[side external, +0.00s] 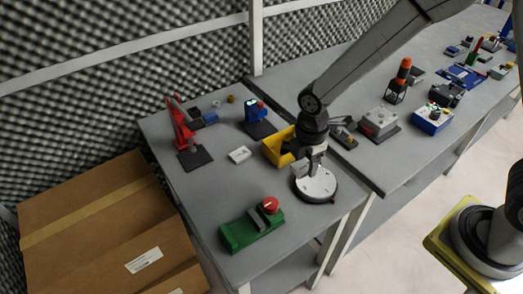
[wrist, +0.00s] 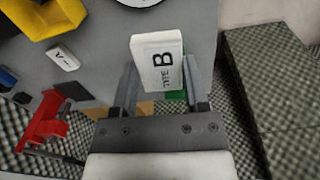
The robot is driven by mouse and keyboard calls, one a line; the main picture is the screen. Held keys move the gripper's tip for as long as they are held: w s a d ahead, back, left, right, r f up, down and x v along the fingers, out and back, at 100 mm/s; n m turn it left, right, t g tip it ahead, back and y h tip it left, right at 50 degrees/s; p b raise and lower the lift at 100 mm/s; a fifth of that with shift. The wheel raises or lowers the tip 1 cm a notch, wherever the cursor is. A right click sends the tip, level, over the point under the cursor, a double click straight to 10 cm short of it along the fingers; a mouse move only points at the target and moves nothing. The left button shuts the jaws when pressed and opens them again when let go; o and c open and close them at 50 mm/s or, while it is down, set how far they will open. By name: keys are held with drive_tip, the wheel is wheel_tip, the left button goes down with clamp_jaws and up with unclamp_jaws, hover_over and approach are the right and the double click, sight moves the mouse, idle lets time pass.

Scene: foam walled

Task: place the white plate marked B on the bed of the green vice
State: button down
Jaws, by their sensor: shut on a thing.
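The white plate marked B (wrist: 157,60) is between the two fingers of my gripper (wrist: 160,82) in the wrist view, with its lettering facing the camera. My gripper (side external: 311,165) is shut on it, and a small white part of the plate (side external: 299,170) shows beside the fingers in the side view. It is held above the table near a round white disc. The green vice (side external: 242,235) with a red knob (side external: 271,204) stands at the table's front, left of and nearer than my gripper. In the wrist view only a bit of green (wrist: 176,94) shows behind the plate; the bed is hidden there.
The round white disc (side external: 317,188) lies below my gripper. A yellow bin (side external: 273,147) is close behind. Another white plate (side external: 240,154), a blue device (side external: 257,116) and a red stand (side external: 181,128) are farther left. Bare table lies between disc and vice.

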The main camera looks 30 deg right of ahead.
drive_tip(key=shift+w+d+r+m, duration=0.15)
drive_tip(key=shift+w+d+m, duration=0.2)
drive_tip(key=shift+d+m, duration=0.5)
drive_tip(key=w+d+r+m, duration=0.2)
drive_tip(key=d+m, duration=0.7)
drive_tip(key=m, duration=0.6)
drive_tip(key=shift+w+d+r, duration=0.2)
drive_tip(key=shift+w+d, duration=0.15)
drive_tip(key=shift+w, duration=0.1)
drive_tip(key=s+a+f, duration=0.1)
drive_tip(key=a, duration=0.3)
drive_tip(key=s+a, duration=0.2)
drive_tip(key=a, duration=0.2)
drive_tip(key=s+a+f, duration=0.1)
drive_tip(key=a, duration=0.3)
drive_tip(key=shift+s+a+f, duration=0.15)
drive_tip(key=shift+a+f, duration=0.05)
drive_tip(key=shift+f, duration=0.1)
drive_tip(key=w+a+f, duration=0.2)
drive_tip(key=w+f, duration=0.2)
drive_tip(key=w, duration=0.5)
hover_over(259, 178)
drive_tip(key=f, duration=0.4)
drive_tip(key=shift+s+d+f, duration=0.1)
drive_tip(key=shift+s+f, duration=0.3)
drive_tip(key=shift+w+f, duration=0.25)
drive_tip(key=shift+f, duration=0.1)
